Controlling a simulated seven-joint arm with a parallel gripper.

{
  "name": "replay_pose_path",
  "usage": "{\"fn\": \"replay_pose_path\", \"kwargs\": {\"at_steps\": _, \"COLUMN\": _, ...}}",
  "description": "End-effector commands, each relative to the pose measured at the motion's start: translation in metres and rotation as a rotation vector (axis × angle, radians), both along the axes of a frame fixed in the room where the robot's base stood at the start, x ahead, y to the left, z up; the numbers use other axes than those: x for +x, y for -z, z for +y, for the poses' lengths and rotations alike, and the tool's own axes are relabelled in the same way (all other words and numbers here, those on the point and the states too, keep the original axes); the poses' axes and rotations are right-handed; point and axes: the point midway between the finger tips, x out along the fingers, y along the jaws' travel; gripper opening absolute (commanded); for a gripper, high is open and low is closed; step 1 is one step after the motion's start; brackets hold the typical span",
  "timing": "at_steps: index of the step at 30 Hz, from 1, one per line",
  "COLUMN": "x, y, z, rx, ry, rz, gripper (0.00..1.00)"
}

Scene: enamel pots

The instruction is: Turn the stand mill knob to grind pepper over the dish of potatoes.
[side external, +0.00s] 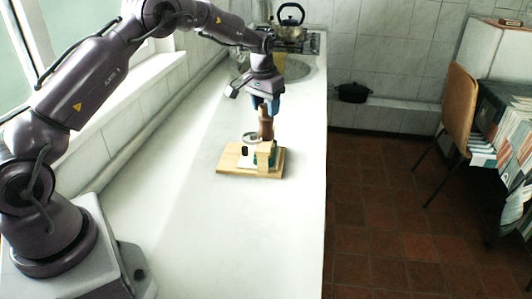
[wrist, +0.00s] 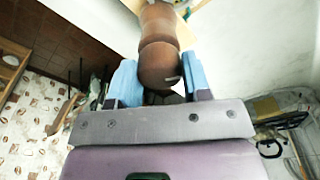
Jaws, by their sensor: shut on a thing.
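The pepper mill (side external: 265,127) is brown and stands upright on a light wooden stand (side external: 228,169) on the white counter. In the wrist view, the rounded brown knob of the mill (wrist: 158,62) lies between the blue fingertips of my gripper (wrist: 160,82). My gripper (side external: 265,103) points down over the mill and is shut on its knob. A pale, round-rimmed item (side external: 250,137) on the stand may be the dish; I cannot make out potatoes in it. A green item (side external: 272,156) shows partly behind a wooden block on the stand.
A kettle (side external: 290,18) sits on the stove at the counter's far end, near a round sink. A black pot (side external: 353,92) stands on a low ledge to the right. The near counter (side external: 230,235) is clear.

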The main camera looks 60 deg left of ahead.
Motion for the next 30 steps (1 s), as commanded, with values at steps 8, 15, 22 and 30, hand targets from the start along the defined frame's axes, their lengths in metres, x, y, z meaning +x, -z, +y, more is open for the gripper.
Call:
{"fn": "replay_pose_path", "kwargs": {"at_steps": 8, "x": -0.0004, "y": -0.0004, "z": 0.0015, "rx": 0.000, "ry": 0.257, "rz": 0.000, "gripper": 0.25}}
{"fn": "replay_pose_path", "kwargs": {"at_steps": 15, "x": 0.0000, "y": -0.0002, "z": 0.0013, "rx": -0.001, "ry": 0.658, "rz": -0.002, "gripper": 0.25}}
{"fn": "replay_pose_path", "kwargs": {"at_steps": 22, "x": 0.0000, "y": -0.0001, "z": 0.0006, "rx": 0.000, "ry": 0.912, "rz": -0.001, "gripper": 0.25}}
{"fn": "replay_pose_path", "kwargs": {"at_steps": 30, "x": -0.0002, "y": -0.0002, "z": 0.0003, "rx": 0.000, "ry": 0.929, "rz": 0.000, "gripper": 0.53}}
